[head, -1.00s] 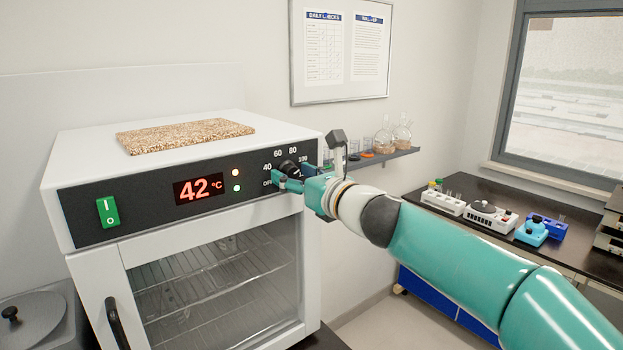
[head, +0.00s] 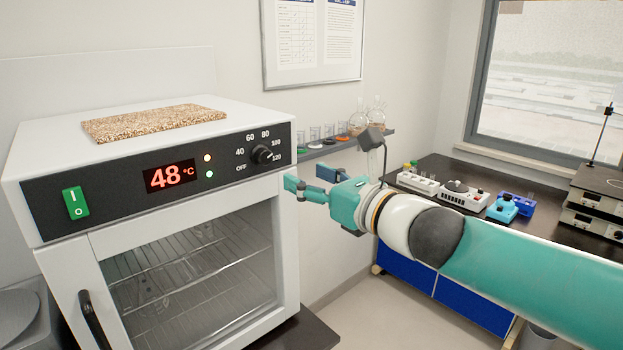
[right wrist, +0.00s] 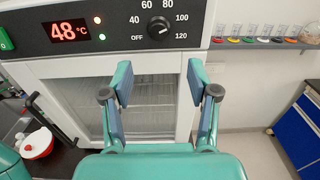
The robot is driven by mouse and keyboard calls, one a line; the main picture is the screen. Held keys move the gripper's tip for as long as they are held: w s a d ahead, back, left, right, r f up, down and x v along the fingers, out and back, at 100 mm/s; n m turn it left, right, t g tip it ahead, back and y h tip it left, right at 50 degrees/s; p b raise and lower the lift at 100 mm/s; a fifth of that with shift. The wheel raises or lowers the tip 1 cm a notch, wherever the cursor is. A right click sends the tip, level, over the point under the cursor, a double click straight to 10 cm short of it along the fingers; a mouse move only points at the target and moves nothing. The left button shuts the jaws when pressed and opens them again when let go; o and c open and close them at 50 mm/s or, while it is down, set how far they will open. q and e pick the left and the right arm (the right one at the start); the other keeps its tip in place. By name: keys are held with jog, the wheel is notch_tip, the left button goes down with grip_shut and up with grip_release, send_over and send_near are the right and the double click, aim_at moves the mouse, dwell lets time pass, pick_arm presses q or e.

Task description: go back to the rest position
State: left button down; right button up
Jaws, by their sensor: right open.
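My right gripper (head: 308,182) is open and empty, just right of the oven's front edge. In the right wrist view its two fingers (right wrist: 160,85) stand apart in front of the oven door with nothing between them. The white drying oven (head: 150,250) shows a red display (head: 170,177) reading 48 °C. Its black temperature knob (head: 263,155) sits on the dark panel, free of the gripper, its pointer toward the 120 side. The knob also shows in the right wrist view (right wrist: 159,27). My left gripper does not show in the head view.
A cork-like slab (head: 155,123) lies on top of the oven. A wall shelf (head: 325,148) with glassware is behind the gripper. A dark bench (head: 450,210) with small instruments stands at right. Floor between oven and bench is open.

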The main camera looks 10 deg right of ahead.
jog(key=w+d+f+m+g+h, duration=0.1)
jog(key=w+d+f, duration=0.1)
jog(key=f, duration=0.7)
jog(key=w+d+f+g+h, duration=0.1)
jog(key=w+f, duration=0.2)
jog(key=f, duration=0.5)
jog(key=s+d+f+n+g+h, duration=0.1)
jog(key=s+f+n+g, duration=0.2)
jog(key=f, duration=1)
jog(key=s+d+f+n+g+h, duration=0.1)
jog(key=s+f+g+h, duration=0.3)
jog(key=f, duration=0.8)
jog(key=s+d+f+n+g, duration=0.1)
jog(key=s+f+n+g, duration=0.1)
jog(key=s+f+n, duration=0.8)
jog(key=s+d+f+n+g, duration=0.1)
jog(key=s+f+n+g, duration=0.2)
jog(key=s+f+n, duration=0.7)
jog(key=s+n, duration=0.3)
jog(key=s, duration=0.4)
jog(key=shift+n, duration=0.4)
